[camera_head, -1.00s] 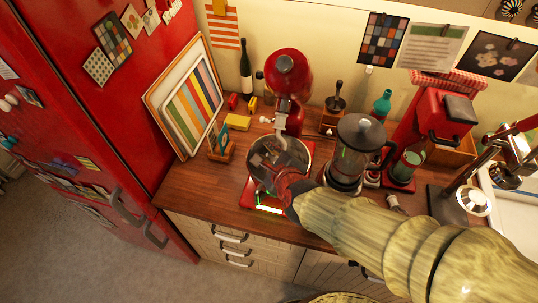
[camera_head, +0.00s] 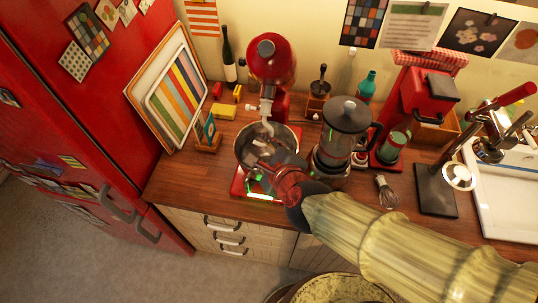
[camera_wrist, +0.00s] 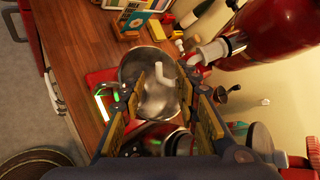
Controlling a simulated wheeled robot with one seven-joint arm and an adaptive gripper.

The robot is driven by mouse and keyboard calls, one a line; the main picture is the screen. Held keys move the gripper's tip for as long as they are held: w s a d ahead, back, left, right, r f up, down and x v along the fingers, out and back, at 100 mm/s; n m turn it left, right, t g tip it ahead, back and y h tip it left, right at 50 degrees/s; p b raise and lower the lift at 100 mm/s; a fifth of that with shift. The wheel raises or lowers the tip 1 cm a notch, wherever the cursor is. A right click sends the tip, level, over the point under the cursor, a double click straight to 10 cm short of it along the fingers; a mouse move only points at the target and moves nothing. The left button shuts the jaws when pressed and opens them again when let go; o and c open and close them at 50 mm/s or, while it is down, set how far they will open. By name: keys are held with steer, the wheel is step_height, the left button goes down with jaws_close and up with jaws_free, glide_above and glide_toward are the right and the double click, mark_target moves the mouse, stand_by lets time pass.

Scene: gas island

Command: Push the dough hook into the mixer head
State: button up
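The red mixer (camera_head: 270,62) stands on the counter with its head above a metal bowl (camera_head: 240,152); the head also shows in the wrist view (camera_wrist: 262,32). The pale dough hook (camera_head: 262,130) shows below the head, over or in the bowl. In the wrist view the curved hook (camera_wrist: 162,76) shows against the bowl, between and beyond my fingers. I cannot tell whether its top is seated in the head. My gripper (camera_head: 270,160) is at the bowl's front side. In the wrist view my gripper (camera_wrist: 162,82) has its fingers apart, with no clear contact on the hook.
A blender (camera_head: 342,140) stands close to the right of the bowl, beside my arm. A small wooden holder (camera_head: 209,138) and striped boards (camera_head: 172,95) are to the left. The wooden counter's front left (camera_head: 185,185) is clear.

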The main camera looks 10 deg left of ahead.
steer(key=shift+v, duration=2.6)
